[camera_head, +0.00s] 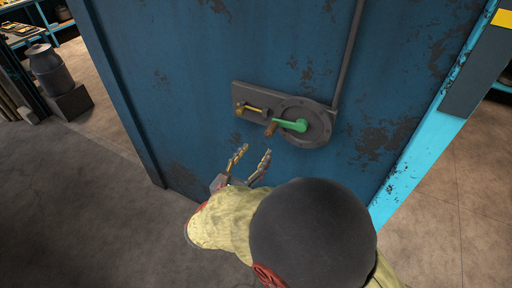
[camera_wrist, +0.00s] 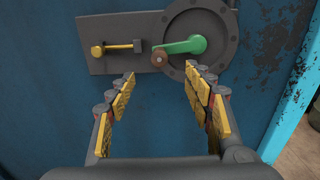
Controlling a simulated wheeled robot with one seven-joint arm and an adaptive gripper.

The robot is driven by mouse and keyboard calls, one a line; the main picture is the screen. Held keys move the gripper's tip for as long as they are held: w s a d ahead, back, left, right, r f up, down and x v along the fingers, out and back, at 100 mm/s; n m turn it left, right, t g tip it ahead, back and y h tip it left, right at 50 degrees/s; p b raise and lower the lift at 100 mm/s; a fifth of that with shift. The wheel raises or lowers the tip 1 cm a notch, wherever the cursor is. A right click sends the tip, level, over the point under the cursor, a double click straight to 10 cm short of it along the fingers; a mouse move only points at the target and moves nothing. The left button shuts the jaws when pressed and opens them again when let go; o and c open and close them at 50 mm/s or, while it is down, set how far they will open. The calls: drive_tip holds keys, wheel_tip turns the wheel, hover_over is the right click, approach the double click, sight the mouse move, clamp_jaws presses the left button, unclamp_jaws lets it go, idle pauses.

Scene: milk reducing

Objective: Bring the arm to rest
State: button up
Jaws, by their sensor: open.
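My gripper (camera_head: 251,164) is open and empty in front of the blue panel. In the wrist view its two yellow-padded fingers (camera_wrist: 158,92) stand wide apart, with nothing between them. Above them in the picture is a dark grey plate (camera_wrist: 110,63) with a round disc. The disc carries a green lever (camera_head: 290,124) with a brown knob (camera_head: 271,129) at its left end. The gripper appears apart from the lever and knob. A yellow bolt (camera_head: 249,108) sits on the plate left of the lever.
The blue panel (camera_head: 210,60) fills most of the head view, with a dark pipe (camera_head: 349,50) rising from the disc. A grey milk can (camera_head: 52,72) stands on a dark block at the far left. Open floor (camera_head: 70,190) lies at the lower left.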

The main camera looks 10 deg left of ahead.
drive_tip(key=s+d+f+m+g+h, duration=0.2)
drive_tip(key=s+d+f+m+g, duration=0.2)
drive_tip(key=d+f, duration=0.25)
drive_tip(key=s+d+f+m+g+y, duration=0.1)
drive_tip(key=s+d+f+m+g, duration=0.1)
drive_tip(key=s+d+m+g, duration=0.8)
drive_tip(key=s+d+r+m+g+y, duration=0.1)
drive_tip(key=s+d+r+m+y, duration=0.1)
drive_tip(key=s+r+m+y, duration=0.65)
drive_tip(key=s+d+r+m+t+h, duration=0.1)
drive_tip(key=d+r+m+t, duration=0.2)
drive_tip(key=d+r+m, duration=0.4)
drive_tip(key=shift+d+m+t, duration=0.3)
drive_tip(key=shift+d+m, duration=0.35)
drive_tip(key=shift+m, duration=0.6)
